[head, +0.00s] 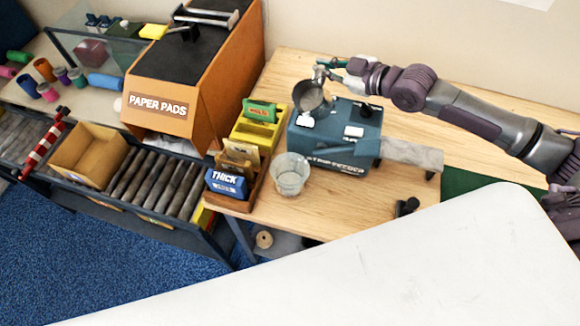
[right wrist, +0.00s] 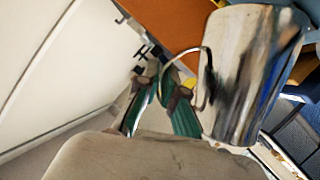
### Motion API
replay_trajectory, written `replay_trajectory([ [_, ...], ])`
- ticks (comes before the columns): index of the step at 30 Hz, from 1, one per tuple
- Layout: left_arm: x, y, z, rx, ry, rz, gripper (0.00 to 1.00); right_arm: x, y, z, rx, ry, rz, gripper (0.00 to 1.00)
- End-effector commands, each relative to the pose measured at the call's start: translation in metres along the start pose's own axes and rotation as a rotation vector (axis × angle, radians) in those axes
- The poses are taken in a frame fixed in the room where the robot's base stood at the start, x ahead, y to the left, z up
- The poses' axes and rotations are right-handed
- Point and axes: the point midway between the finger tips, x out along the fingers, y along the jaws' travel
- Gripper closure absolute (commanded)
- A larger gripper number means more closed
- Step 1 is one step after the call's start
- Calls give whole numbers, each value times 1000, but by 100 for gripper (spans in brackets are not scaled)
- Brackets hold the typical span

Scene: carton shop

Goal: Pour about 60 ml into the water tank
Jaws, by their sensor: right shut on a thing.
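A metal jug (head: 308,96) hangs over the back left of the blue-green machine (head: 345,137), its dark opening facing the head camera. The jug (right wrist: 250,75) fills the right of the right wrist view. My right gripper (head: 328,68) is shut on its handle (right wrist: 203,80); the green fingers (right wrist: 163,105) show beside the handle in the wrist view. No stream of water is visible. The machine has pale fittings and a dark knob on top; I cannot tell which part is the water tank. A clear tub (head: 289,173) stands in front of the machine's left end. My left gripper is not in view.
A rack of blocks and cards (head: 240,160), one marked THICK, stands left of the machine. An orange PAPER PADS cabinet (head: 190,85) is further left. A grey strip (head: 411,154) extends right from the machine.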

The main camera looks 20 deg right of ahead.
Motion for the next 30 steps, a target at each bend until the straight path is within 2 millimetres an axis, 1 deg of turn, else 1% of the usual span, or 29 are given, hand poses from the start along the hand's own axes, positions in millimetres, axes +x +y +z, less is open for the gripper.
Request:
replay_trajectory([
  [1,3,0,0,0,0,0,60,1,6,2,18,-2,-1,100],
  [3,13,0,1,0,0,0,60,4,5,6,41,0,-12,100],
  [7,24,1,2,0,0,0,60,5,10,9,84,-3,-27,100],
  [9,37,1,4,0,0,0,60,8,9,15,106,-5,-36,100],
  [22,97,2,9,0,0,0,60,16,13,32,236,-11,-93,100],
  [30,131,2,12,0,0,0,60,25,18,50,383,-20,-155,100],
])
